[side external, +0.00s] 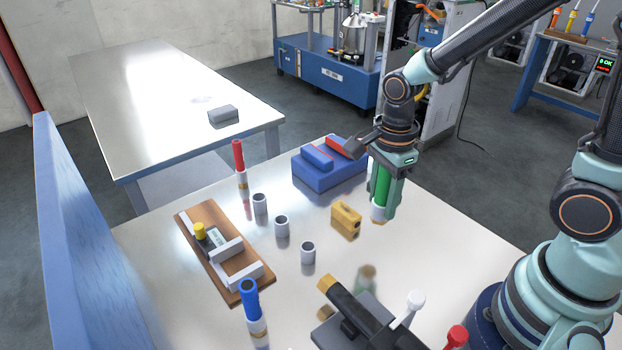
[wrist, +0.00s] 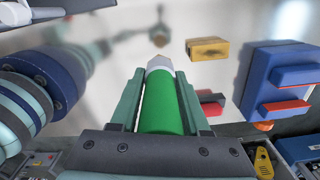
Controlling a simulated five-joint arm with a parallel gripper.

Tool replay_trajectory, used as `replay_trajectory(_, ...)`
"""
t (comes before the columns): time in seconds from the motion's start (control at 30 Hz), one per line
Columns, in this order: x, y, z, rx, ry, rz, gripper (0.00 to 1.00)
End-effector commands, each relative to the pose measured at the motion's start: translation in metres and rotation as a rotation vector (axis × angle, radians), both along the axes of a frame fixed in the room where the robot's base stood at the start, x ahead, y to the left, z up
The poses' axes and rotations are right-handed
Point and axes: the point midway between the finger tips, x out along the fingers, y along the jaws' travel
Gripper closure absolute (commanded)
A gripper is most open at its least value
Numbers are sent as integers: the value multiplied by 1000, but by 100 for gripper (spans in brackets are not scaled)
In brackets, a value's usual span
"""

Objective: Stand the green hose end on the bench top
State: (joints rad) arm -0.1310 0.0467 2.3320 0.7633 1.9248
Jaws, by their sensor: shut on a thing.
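The green hose end (side external: 381,187) is a green cylinder with a white collar and a brass tip at its lower end. My gripper (side external: 392,185) is shut on it and holds it roughly upright, tip down, above the bench top (side external: 420,240). A blurred reflection lies below it on the shiny surface, apart from the tip. In the wrist view the green hose end (wrist: 165,105) lies between the two fingers of my gripper (wrist: 160,100), with its white collar beyond them.
A red hose end (side external: 239,160) and a blue one (side external: 252,300) stand upright. Several grey cups (side external: 281,226), a wooden board (side external: 212,255), a yellow block (side external: 346,220), a blue block (side external: 320,175) and a black fixture (side external: 360,315) are around. Bench right of the yellow block is clear.

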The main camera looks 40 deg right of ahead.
Motion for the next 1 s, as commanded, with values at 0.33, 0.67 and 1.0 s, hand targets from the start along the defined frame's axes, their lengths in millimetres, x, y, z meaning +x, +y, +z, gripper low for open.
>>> replay_trajectory(0.33,1,0,-42,0,0,0,100)
replay_trajectory(0.67,0,0,-75,-1,2,0,100)
replay_trajectory(1.0,1,0,-80,1,-2,0,100)
